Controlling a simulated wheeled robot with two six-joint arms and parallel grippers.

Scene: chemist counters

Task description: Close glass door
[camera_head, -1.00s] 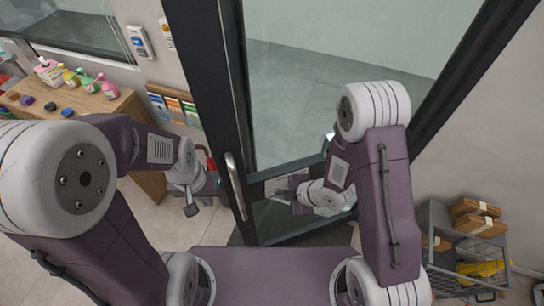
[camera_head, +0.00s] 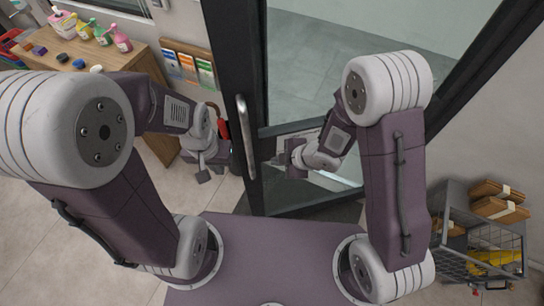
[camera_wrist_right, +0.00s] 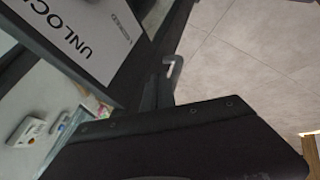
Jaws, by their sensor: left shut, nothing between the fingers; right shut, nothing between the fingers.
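The glass door (camera_head: 234,75) has a dark frame, a clear pane and a metal pull handle (camera_head: 246,137) on its near upright; it stands ajar in the head view. My left gripper (camera_head: 203,176) is shut and empty, left of the upright and apart from the handle. My right gripper (camera_head: 272,161) is shut and empty, just right of the handle, close to the door's lower rail; I cannot tell whether it touches. The right wrist view shows a sign reading "UNLOC" (camera_wrist_right: 85,38), partly cut off, and a dark panel across the bottom.
A wooden counter (camera_head: 125,60) with bottles stands at the left. A rack of leaflets (camera_head: 188,66) hangs on the wall behind. A grey wire cart (camera_head: 480,240) with boxes stands at the lower right. Pale floor tiles lie open at the lower left.

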